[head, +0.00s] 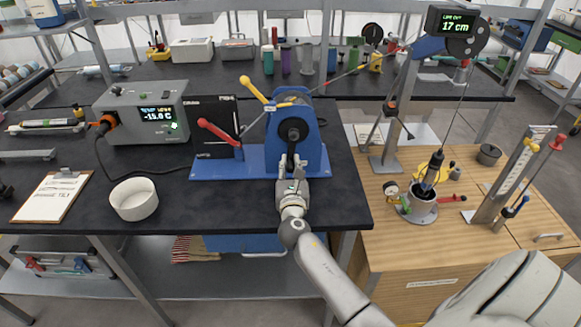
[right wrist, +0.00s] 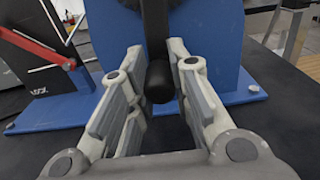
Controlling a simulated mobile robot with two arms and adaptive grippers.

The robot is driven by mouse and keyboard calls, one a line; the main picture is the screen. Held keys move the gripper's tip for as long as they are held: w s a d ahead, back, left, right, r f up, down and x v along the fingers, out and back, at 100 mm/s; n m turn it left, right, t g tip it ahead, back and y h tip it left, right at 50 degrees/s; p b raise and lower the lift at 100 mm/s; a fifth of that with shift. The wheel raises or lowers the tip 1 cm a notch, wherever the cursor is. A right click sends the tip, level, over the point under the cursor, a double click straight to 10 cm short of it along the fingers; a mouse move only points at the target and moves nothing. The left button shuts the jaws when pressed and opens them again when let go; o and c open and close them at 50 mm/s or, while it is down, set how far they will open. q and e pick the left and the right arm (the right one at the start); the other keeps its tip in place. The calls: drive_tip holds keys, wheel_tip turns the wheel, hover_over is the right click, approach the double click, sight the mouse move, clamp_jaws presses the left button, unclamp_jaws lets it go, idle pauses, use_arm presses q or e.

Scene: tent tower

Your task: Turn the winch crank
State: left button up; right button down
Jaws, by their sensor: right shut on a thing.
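The blue winch (head: 313,152) stands on a blue base plate on the black bench, mid-picture in the head view. Its black crank (head: 293,132) is on the near face, with the arm pointing down. My right gripper (head: 291,162) is at the lower end of the crank. In the right wrist view, the black crank handle (right wrist: 160,82) points toward me between the two fingers, and the gripper is shut on it. A display (head: 458,21) on the pulley at upper right reads 17 cm. My left gripper is not in view.
A red lever (head: 218,132) and a yellow lever (head: 256,91) rise beside the winch. A grey box with a screen (head: 145,113), a white bowl (head: 134,199) and a clipboard (head: 52,197) are at left.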

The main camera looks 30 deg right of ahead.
drive_tip(key=shift+w+a+m+b, duration=0.3)
drive_tip(key=shift+a+m+b, duration=0.2)
drive_tip(key=shift+m, duration=0.2)
drive_tip(key=shift+w+a+r+m+b, duration=0.2)
drive_tip(key=shift+a+m, duration=0.15)
drive_tip(key=shift+m, duration=0.2)
drive_tip(key=shift+w+a+r+m+b, duration=0.1)
drive_tip(key=shift+w+a+r+m, duration=0.1)
drive_tip(key=shift+a+m, duration=0.25)
drive_tip(key=shift+w+a+r+m, duration=0.15)
drive_tip(key=shift+w+r+m, duration=0.05)
drive_tip(key=shift+m, duration=0.5)
drive_tip(key=c, duration=1.3)
unclamp_jaws()
